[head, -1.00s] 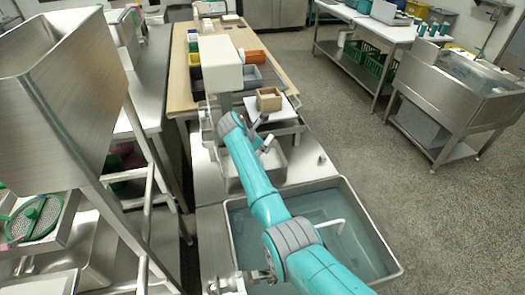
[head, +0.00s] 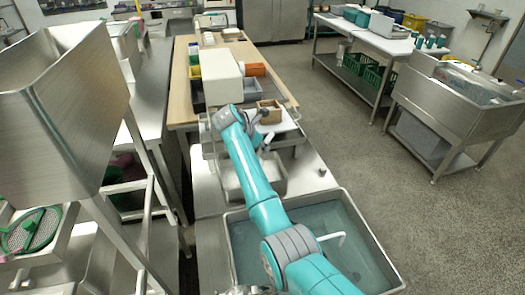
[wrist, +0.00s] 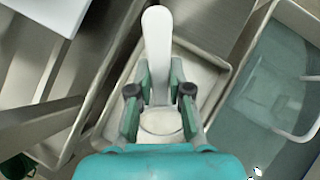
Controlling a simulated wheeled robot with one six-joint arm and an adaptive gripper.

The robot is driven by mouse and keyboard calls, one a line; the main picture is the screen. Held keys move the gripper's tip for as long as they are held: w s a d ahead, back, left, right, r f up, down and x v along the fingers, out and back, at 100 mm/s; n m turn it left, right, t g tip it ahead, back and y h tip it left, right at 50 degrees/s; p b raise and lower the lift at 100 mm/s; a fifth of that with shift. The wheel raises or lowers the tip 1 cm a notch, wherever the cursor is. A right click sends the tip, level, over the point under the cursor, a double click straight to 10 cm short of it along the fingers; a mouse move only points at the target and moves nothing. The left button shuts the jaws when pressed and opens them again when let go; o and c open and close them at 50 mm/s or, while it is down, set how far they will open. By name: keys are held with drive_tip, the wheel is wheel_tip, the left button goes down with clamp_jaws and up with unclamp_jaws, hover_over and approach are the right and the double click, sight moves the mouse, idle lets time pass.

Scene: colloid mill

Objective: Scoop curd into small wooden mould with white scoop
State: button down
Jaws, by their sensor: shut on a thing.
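The small wooden mould (head: 268,111) stands on a white board (head: 284,123) beyond my bent arm in the head view. In the wrist view my gripper (wrist: 161,78) is shut on the white scoop, whose pale handle (wrist: 158,35) stands out between the fingers. A pale round shape shows between the finger bases; I cannot tell whether it is part of the scoop. Below the gripper lies a shallow metal tray (wrist: 207,72), also seen in the head view (head: 282,186). In the head view my arm mostly hides the gripper. I cannot make out any curd.
A steel basin (head: 229,240) of bluish liquid lies at the near right, with a white bent handle (head: 331,238) in it. A white box (head: 222,78) stands on the bench behind the mould. A steel hopper (head: 60,100) rises at left. Open floor lies to the right.

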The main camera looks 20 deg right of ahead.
drive_tip(key=shift+r, duration=1.95)
